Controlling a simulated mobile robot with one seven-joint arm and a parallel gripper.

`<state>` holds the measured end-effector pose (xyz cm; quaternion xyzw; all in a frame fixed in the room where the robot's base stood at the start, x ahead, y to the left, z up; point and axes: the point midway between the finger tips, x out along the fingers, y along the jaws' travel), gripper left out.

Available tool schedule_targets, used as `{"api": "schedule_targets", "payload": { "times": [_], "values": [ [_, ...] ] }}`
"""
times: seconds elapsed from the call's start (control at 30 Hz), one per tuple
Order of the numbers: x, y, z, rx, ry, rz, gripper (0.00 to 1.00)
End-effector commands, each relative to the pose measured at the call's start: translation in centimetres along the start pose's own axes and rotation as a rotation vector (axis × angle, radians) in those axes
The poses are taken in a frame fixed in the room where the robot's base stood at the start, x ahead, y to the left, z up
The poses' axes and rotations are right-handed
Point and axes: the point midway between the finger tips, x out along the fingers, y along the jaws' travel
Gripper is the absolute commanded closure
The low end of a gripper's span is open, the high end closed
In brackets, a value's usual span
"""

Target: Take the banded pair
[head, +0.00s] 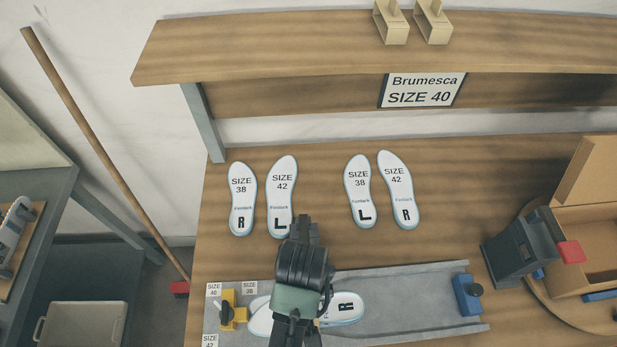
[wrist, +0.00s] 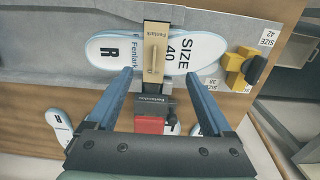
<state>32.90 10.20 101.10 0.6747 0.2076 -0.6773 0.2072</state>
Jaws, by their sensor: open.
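The banded pair (wrist: 105,48) lies in the grey jig (head: 400,312) at the front of the bench. White insoles marked Fenlark, SIZE 40 and R show on top, with a tan band (wrist: 156,45) around the middle and a raised tab on it. In the head view the pair (head: 346,308) is partly hidden by my arm, and its band is hidden. My gripper (wrist: 158,76) is open and empty. Its two blue fingers point at the pair, one to each side of the band. I cannot tell whether they touch it.
Loose insoles (head: 242,200) in sizes 38 and 42 lie behind the jig. A yellow clamp (head: 230,308) and a blue stop (head: 467,294) sit at the jig's ends. A grey device (head: 520,252) and an open carton (head: 590,222) stand right. A shelf (head: 300,50) overhangs the back.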

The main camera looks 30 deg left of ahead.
Motion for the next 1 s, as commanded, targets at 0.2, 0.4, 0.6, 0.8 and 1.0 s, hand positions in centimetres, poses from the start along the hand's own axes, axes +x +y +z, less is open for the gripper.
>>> {"api": "schedule_targets", "payload": {
  "times": [0.2,0.4,0.6,0.8,1.0],
  "values": [
    [2.1,0.1,0.0,0.001,0.001,0.001,0.15],
    [3.8,0.5,0.2,0.004,-0.001,0.001,0.15],
    [6.4,0.8,0.2,0.002,0.001,0.001,0.15],
    [7.3,0.8,0.2,0.002,0.004,0.002,0.15],
    [7.3,0.8,0.1,0.002,0.004,0.002,0.22]
  ]
}}
